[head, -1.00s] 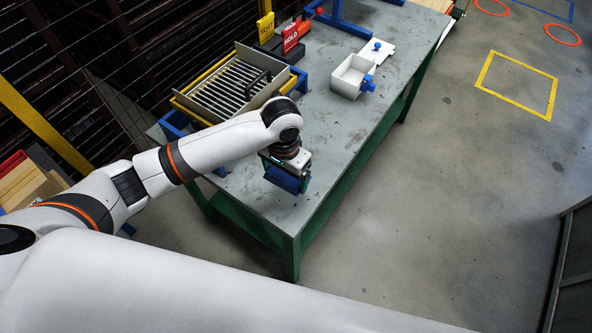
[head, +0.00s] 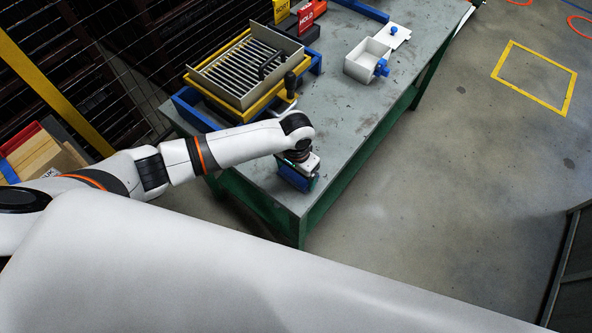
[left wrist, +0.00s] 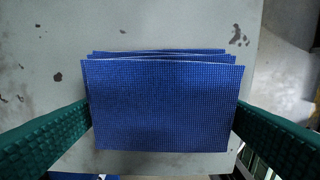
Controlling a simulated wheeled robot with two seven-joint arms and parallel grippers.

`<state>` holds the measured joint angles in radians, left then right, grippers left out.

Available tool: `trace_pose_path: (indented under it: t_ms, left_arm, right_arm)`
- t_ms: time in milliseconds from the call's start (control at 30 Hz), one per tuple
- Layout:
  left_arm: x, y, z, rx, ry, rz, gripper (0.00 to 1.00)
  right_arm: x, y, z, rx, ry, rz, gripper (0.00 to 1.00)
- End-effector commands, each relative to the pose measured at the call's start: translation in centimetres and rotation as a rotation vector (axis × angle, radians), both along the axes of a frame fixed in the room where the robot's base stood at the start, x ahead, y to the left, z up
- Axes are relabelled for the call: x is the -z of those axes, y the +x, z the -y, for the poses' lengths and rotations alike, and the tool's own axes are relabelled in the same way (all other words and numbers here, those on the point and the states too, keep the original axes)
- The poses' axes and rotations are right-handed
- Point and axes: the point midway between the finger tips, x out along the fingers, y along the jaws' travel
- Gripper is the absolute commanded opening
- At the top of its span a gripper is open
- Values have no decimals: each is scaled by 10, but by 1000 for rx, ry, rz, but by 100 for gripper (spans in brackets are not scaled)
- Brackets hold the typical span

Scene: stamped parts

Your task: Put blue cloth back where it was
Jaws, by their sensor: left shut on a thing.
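The blue cloth (left wrist: 160,105) is a folded, layered pad that fills the middle of the left wrist view. In the head view it shows as a blue patch (head: 292,179) under my left wrist. My left gripper (left wrist: 163,112) has its green fingers on either side of the cloth, against its left and right edges. In the head view my left gripper (head: 297,178) is low at the near end of the grey table (head: 345,150). Whether the cloth touches the tabletop is hard to tell. My right gripper does not show.
A slatted tray in a yellow frame (head: 213,92) stands on the table behind my arm. Bare tabletop lies between. The table's near edge is close to the gripper.

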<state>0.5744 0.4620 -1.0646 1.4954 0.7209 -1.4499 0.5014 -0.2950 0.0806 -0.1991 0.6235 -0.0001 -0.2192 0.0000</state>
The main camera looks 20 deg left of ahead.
Motion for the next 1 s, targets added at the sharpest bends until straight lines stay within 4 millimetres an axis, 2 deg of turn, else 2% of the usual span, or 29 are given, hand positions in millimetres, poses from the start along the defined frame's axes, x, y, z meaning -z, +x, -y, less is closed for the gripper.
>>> trace_pose_path:
  t_ms: [100, 133, 200, 433, 533, 667, 1000]
  left_arm:
    - [3, 0, 0, -1, 0, -1, 72]
    - [3, 0, 0, -1, 0, -1, 92]
    - [3, 0, 0, -1, 0, -1, 100]
    - [1, 0, 0, -1, 0, 0, 100]
    - [-6, 1, 0, -1, -2, 2, 100]
    - [-27, 1, 0, -1, -2, 2, 100]
    - [-97, 1, 0, 0, -1, 3, 100]
  right_arm:
    - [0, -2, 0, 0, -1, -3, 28]
    - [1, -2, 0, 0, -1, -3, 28]
    - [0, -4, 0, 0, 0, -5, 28]
    - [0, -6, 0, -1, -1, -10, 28]
    - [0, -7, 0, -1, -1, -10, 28]
    - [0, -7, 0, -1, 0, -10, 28]
    - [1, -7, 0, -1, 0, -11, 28]
